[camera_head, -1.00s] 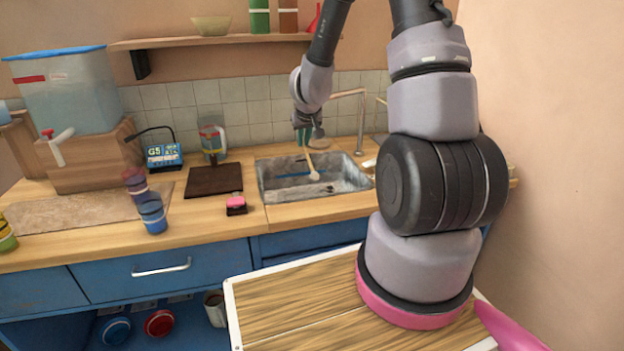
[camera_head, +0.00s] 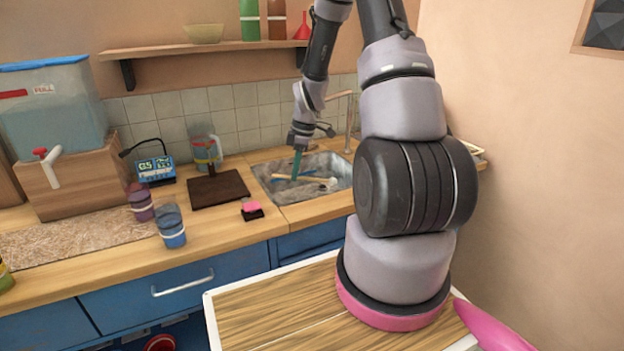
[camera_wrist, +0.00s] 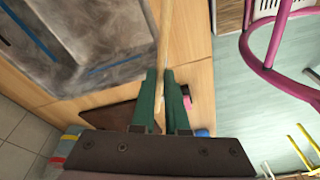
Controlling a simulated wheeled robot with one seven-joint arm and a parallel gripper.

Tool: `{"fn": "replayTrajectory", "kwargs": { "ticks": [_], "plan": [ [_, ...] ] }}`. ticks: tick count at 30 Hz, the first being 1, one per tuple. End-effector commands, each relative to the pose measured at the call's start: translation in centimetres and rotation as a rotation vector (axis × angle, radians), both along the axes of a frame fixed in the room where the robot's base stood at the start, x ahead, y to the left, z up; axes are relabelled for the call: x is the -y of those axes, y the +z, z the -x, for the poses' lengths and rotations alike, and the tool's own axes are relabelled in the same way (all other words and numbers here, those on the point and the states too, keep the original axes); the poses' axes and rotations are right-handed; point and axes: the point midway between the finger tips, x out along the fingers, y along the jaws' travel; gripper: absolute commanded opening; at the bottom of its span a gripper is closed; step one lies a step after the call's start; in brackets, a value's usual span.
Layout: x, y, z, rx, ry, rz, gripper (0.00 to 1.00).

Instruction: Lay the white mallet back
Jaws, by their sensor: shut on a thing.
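The white mallet has a pale wooden handle (camera_wrist: 163,45) and a white head (camera_head: 332,182). In the head view it lies nearly level across the picture, over the sink (camera_head: 262,166), head to the right. My gripper (camera_head: 296,165) has green fingers and points down. In the wrist view the fingers (camera_wrist: 164,100) are shut on the handle, which runs up out of the picture; the head is not seen there. How high the mallet is above the sink or its rim I cannot tell.
A blue stick (camera_wrist: 27,30) lies in the sink. A dark board (camera_head: 218,189), a pink-topped block (camera_head: 251,210) and cups such as the blue one (camera_head: 171,228) stand to the left. The faucet (camera_head: 348,118) rises behind the sink. Wooden counter (camera_head: 315,207) is bare in front of it.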

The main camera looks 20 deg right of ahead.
Motion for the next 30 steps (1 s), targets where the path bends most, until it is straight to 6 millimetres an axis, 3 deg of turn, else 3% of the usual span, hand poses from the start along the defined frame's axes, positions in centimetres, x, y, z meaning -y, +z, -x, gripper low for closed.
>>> {"fn": "replayTrajectory", "kwargs": {
  "ticks": [3,9,21,30],
  "plan": [
    [2.1,-0.9,2.3,-0.039,0.237,0.066,0.00],
    [4.1,-1.4,4.2,-0.054,0.417,0.123,0.00],
    [4.4,-1.3,4.2,-0.052,0.427,0.128,0.00],
    [4.3,-4.2,4.2,-0.055,0.427,0.126,0.00]
  ]
}}
